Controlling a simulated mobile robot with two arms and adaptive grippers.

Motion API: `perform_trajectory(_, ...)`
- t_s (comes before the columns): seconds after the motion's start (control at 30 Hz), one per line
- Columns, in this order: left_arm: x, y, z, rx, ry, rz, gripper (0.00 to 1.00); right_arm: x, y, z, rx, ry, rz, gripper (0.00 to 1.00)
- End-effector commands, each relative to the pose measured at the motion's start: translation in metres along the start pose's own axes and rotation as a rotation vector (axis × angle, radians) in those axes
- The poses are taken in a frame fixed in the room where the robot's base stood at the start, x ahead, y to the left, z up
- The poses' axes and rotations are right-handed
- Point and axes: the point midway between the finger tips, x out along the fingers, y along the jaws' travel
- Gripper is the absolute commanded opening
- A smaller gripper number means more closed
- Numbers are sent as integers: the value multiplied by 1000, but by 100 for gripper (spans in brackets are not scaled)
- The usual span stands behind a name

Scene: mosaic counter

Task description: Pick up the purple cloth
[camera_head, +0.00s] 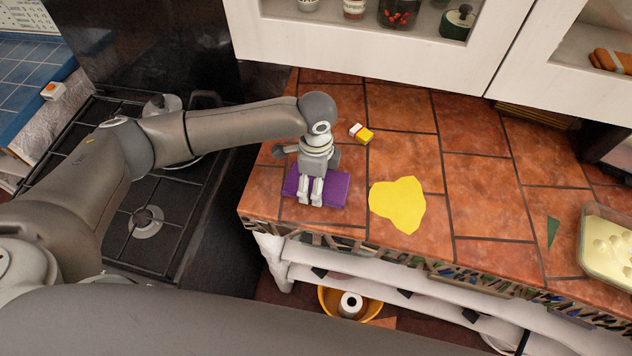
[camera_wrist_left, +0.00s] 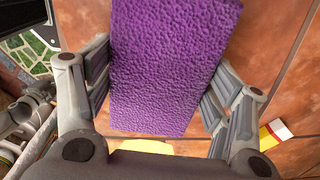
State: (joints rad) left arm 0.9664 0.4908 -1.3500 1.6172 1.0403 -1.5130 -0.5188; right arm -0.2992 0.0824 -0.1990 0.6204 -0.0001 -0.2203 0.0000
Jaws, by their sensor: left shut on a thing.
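The purple cloth (camera_head: 335,190) is a flat rectangle near the left end of the tiled counter in the head view. My left gripper (camera_head: 310,198) points down onto it and is shut on it, with its fingers hiding part of the middle. In the left wrist view the textured purple cloth (camera_wrist_left: 168,70) fills the space between the fingers. I cannot tell whether the cloth is clear of the tiles. My right gripper is not in view.
A yellow cloth (camera_head: 398,205) lies just right of the purple one. A small yellow, white and red packet (camera_head: 361,133) lies behind. A tub (camera_head: 608,240) stands far right. The stove (camera_head: 150,215) is left, beyond a gap. White cabinets (camera_head: 370,45) overhang the back. The counter's middle is clear.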

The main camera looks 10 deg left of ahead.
Motion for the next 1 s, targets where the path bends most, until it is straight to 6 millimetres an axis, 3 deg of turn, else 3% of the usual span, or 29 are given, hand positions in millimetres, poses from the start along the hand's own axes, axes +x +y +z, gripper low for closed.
perform_trajectory(0.37,-3,0,0,0,1,-1,51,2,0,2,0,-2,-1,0)
perform_trajectory(0.6,-27,-2,0,0,2,-4,51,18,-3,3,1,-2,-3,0)
perform_trajectory(0.9,-89,45,-22,8,4,-6,51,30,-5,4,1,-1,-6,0)
perform_trajectory(1.0,-99,68,-33,7,3,-2,51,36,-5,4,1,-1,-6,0)
